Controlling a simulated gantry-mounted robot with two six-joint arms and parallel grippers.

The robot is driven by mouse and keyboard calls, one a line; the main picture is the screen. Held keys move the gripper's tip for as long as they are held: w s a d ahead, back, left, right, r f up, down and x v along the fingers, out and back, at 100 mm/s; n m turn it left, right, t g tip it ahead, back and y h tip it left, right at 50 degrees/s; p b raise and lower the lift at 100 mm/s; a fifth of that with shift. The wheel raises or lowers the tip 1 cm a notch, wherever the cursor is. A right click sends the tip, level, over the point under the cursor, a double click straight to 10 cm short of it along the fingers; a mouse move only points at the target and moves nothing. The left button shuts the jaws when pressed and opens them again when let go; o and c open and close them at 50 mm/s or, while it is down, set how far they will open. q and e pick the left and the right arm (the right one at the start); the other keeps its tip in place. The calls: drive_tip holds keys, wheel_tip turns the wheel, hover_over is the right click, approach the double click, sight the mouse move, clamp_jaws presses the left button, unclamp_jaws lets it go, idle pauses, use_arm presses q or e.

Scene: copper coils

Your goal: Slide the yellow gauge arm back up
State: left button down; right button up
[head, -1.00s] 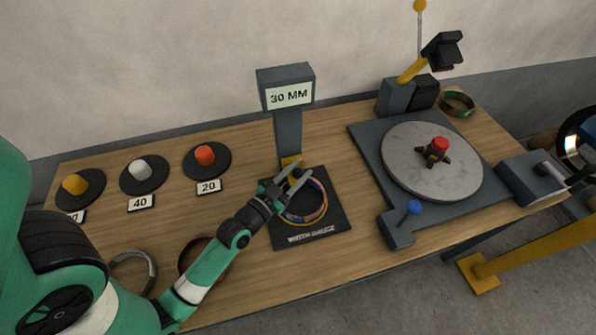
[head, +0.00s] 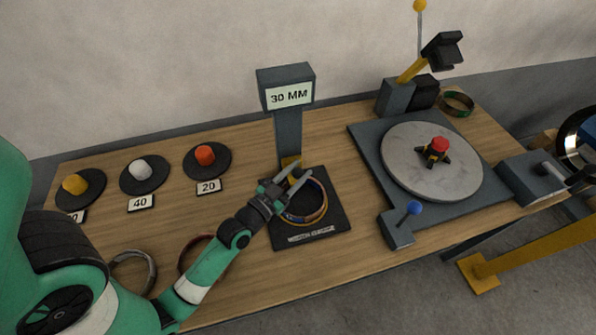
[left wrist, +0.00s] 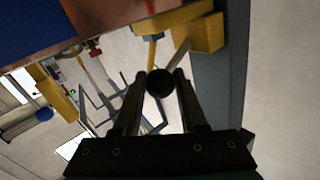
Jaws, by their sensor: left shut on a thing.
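The width gauge (head: 288,135) stands on the bench with its display reading 30 MM. Its yellow gauge arm (head: 290,162) is low on the post, just above the coil (head: 322,208) on the dark base plate. In the left wrist view the yellow arm (left wrist: 205,30) shows at the top, with a thin rod running to a round black knob (left wrist: 160,83). My left gripper (head: 298,174) is at the gauge arm, and its fingers (left wrist: 161,80) are shut on the knob from both sides. My right gripper is not in view.
Dark discs with yellow (head: 75,184), white (head: 140,168) and orange (head: 204,153) knobs lie left of the gauge. Loose rings lie at the front left. A round turntable (head: 405,170) stands right, with a blue-knobbed lever (head: 413,208). The space above the coil looks clear.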

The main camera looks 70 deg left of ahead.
use_arm(q)
wheel_tip(320, 180, up, 6)
drive_tip(key=p, duration=0.5)
drive_tip(key=shift+r+p, duration=0.2)
drive_tip(key=shift+p, duration=0.1)
drive_tip(key=shift+c, duration=2.3)
unclamp_jaws()
drive_tip(key=shift+f, duration=0.15)
